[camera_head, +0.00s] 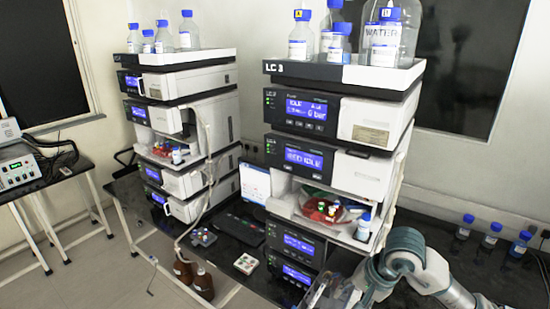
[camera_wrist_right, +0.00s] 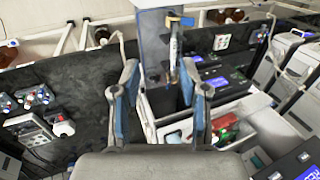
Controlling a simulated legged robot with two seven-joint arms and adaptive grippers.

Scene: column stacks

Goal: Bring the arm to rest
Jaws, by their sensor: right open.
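My right arm (camera_head: 405,262) enters the head view at the lower right, in front of the LC 3 column stack (camera_head: 345,118). Its gripper (camera_head: 332,292) is at the bottom edge, partly cut off. In the right wrist view the two blue-padded fingers of this gripper (camera_wrist_right: 162,108) stand wide apart. Nothing is clasped between them. Beyond them the view shows a stack's white open bay (camera_wrist_right: 165,103) with red and green items, at a tilted angle. My left gripper is in neither view.
A second column stack (camera_head: 185,130) stands to the left. Blue-capped bottles (camera_head: 300,38) stand on top of both stacks. Small bottles (camera_head: 490,238) stand on the black bench at right. Brown bottles (camera_head: 200,280) are below.

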